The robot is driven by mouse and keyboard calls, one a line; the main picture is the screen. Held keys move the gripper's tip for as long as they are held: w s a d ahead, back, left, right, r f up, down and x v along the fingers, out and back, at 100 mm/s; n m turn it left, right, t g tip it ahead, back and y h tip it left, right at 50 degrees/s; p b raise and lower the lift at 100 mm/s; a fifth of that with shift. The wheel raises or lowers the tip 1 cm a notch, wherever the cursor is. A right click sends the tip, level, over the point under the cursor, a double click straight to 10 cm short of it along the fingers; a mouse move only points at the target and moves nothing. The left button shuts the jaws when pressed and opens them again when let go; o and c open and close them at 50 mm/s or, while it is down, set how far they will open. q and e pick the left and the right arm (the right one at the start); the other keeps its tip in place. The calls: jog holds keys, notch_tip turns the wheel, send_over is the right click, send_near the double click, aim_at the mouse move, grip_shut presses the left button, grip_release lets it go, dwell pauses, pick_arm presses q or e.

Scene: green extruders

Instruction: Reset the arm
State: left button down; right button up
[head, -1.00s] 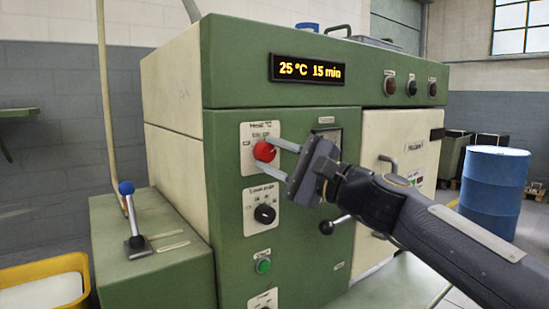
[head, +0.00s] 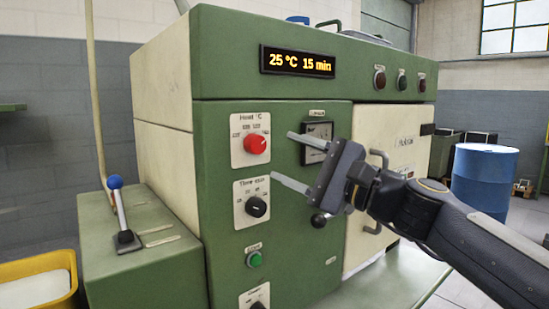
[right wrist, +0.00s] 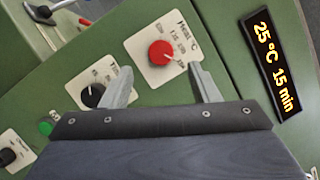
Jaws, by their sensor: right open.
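My right gripper (head: 282,157) is open and empty in front of the green machine's panel (head: 330,235). In the head view its two fingers point left, to the right of the red heat knob (head: 257,145) and the black time knob (head: 256,206). It touches neither knob that I can see. In the right wrist view the open fingers (right wrist: 163,85) show with the red knob (right wrist: 161,53) beyond them and the black knob (right wrist: 93,95) beside the left finger. My right arm (head: 440,215) reaches in from the lower right. My left gripper is not in view.
The display (head: 297,62) reads 25 °C 15 min. A green button (head: 254,259) sits below the knobs. A blue-tipped lever (head: 119,215) stands at left, above a yellow bin (head: 40,282). A cream door (head: 392,150) is behind my wrist; a blue barrel (head: 484,180) stands at right.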

jog(key=shift+v, duration=0.8)
jog(key=s+d+f+n+g+h, duration=0.25)
jog(key=s+d+f+h, duration=0.2)
jog(key=s+f, duration=0.7)
jog(key=s+d+f+n+g+h, duration=0.2)
jog(key=s+d+f+n+h, duration=0.3)
jog(key=f, duration=1.1)
jog(key=s+d+f+n+g+h, duration=0.25)
jog(key=s+d+f+h, duration=0.2)
jog(key=s+f, duration=0.75)
notch_tip(320, 180, up, 20)
jog(key=w+y+p, duration=0.1)
jog(key=w+p, duration=0.1)
jog(key=p, duration=1.9)
jog(key=shift+w+r+t, duration=0.2)
jog(key=shift+w+t, duration=0.15)
jog(key=shift+t, duration=0.05)
